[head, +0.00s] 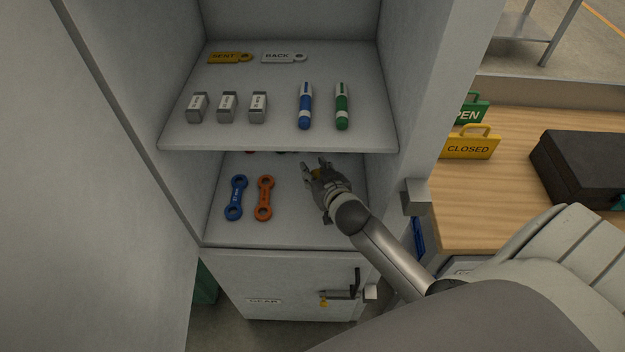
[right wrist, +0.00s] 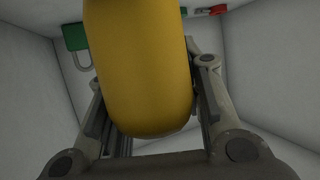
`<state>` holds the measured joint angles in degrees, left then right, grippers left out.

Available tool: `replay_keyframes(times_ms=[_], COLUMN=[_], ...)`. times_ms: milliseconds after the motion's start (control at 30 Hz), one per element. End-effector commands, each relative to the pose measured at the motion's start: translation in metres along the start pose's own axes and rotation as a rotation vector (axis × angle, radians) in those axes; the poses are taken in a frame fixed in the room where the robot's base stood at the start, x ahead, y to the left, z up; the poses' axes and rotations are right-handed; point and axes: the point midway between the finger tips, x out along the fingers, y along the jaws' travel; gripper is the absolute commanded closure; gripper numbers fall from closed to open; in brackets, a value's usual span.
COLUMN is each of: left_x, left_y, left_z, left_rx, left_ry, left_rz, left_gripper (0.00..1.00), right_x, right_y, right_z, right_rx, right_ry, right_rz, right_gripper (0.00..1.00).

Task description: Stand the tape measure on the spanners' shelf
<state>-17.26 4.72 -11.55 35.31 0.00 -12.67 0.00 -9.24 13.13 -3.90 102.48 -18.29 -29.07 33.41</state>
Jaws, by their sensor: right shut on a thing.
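The tape measure is yellow and rounded. It fills the middle of the right wrist view (right wrist: 140,65), between the two fingers of my right gripper (head: 317,169), which is shut on it. The gripper reaches into the lower compartment, over the right part of the spanners' shelf (head: 225,232). A blue spanner (head: 235,198) and an orange spanner (head: 264,198) lie on that shelf to its left. I cannot tell whether the tape measure touches the shelf. My left gripper is out of view.
The upper shelf (head: 180,140) holds tags, grey blocks, a blue marker (head: 305,106) and a green marker (head: 342,106); its front edge hides the lower compartment's back. A green padlock (right wrist: 77,37) shows in the right wrist view. The cabinet wall stands close right of my arm.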

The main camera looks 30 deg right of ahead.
Motion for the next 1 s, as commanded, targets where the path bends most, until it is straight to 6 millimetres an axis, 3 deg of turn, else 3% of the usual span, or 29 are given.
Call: replay_keyframes(times_ms=[300, 700, 733, 867, 1000], left_x=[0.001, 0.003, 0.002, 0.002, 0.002], left_y=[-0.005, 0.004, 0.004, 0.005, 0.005], left_z=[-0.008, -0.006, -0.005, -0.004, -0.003], left_rx=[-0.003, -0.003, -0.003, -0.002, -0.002], left_ry=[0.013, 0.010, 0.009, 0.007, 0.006], left_rz=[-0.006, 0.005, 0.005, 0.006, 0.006], left_gripper=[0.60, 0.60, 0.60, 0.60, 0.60], right_x=[0.015, 0.018, 0.017, 0.017, 0.017], right_y=[0.000, -0.001, 0.000, 0.000, 0.000], right_z=[0.035, 0.041, 0.041, 0.041, 0.041], right_rx=[0.001, 0.001, 0.000, 0.000, 0.000], right_ry=[0.002, 0.004, 0.002, 0.001, 0.001], right_rz=[-0.001, -0.001, -0.001, -0.001, -0.001], right_gripper=[0.98, 0.98, 0.62, 0.45, 0.44])
